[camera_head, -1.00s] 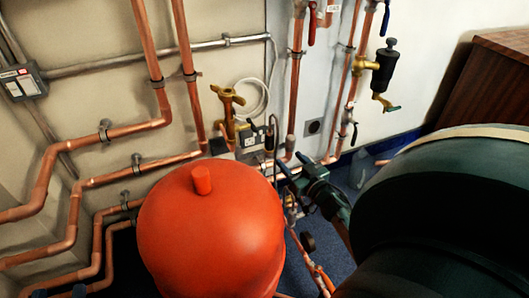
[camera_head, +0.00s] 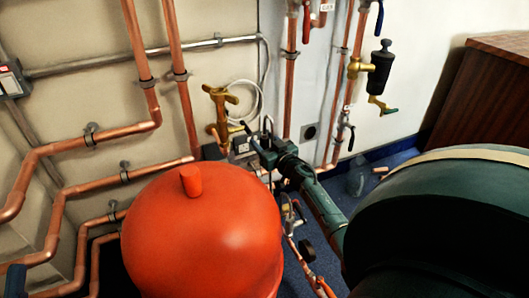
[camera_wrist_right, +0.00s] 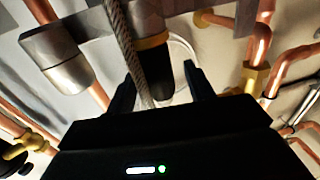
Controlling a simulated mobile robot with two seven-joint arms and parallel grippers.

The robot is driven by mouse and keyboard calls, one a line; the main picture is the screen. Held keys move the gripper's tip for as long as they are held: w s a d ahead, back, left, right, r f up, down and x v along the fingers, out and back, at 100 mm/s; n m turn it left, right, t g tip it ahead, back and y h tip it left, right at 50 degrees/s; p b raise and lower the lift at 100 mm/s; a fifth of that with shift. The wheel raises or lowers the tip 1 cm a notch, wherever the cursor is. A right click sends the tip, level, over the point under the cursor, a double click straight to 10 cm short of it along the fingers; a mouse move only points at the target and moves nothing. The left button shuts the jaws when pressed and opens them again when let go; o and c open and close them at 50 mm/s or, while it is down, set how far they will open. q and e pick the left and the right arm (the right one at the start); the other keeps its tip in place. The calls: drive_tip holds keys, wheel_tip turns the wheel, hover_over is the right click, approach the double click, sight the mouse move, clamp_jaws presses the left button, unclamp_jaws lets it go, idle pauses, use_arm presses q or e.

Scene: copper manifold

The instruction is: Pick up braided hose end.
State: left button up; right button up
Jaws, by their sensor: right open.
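A grey braided hose (camera_wrist_right: 122,35) runs down the wrist view, in front of a dark cylinder with a brass band (camera_wrist_right: 154,62). Its lower stretch passes between the fingers of my open right gripper (camera_wrist_right: 160,90), close to the left finger. I cannot tell whether they touch. Its end is not clearly visible. In the head view my right gripper (camera_head: 256,137) reaches in from the right, at the small fittings by the wall. The hose is too small to make out surely there. My left gripper is not in view.
A large orange vessel (camera_head: 205,235) stands in front, left of my right arm. A brass valve (camera_head: 219,112) and a grey box (camera_head: 242,146) sit by the gripper. Copper pipes (camera_head: 150,60) line the wall. A black-bodied fitting (camera_head: 381,70) hangs at right.

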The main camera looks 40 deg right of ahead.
drive_tip(key=shift+w, duration=0.25)
drive_tip(key=shift+c, duration=0.4)
drive_tip(key=c, duration=1)
